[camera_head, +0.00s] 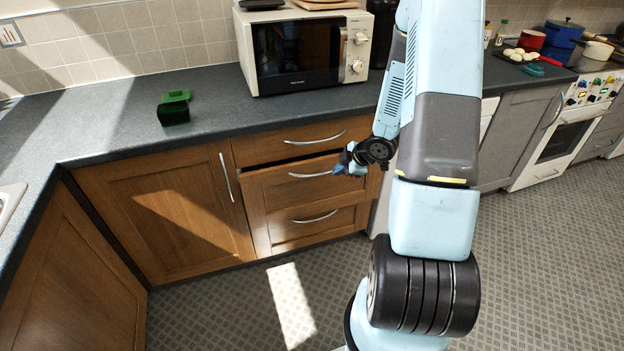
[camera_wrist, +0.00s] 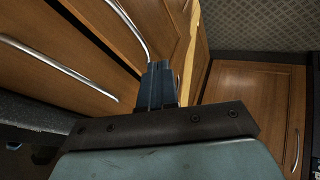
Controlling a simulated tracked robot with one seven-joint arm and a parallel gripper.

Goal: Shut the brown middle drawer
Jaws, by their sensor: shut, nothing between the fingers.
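The brown middle drawer (camera_head: 290,195) is in the counter's drawer stack, between a top and a bottom drawer. It stands out a little, with a dark gap along its top edge. Its curved metal handle (camera_head: 311,174) is near its top. My gripper (camera_head: 338,170) is shut and empty, with its blue fingertips at the right end of this handle. In the wrist view, my shut gripper (camera_wrist: 158,68) points at the drawer front beside the metal handle (camera_wrist: 128,25). I cannot tell whether the fingertips touch the drawer.
The top drawer (camera_head: 280,148) and bottom drawer (camera_head: 290,231) look closed. A cupboard door (camera_head: 170,215) is to the left. A microwave (camera_head: 295,50) and a green object (camera_head: 174,107) stand on the dark counter (camera_head: 110,120). The floor (camera_head: 215,310) in front is clear.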

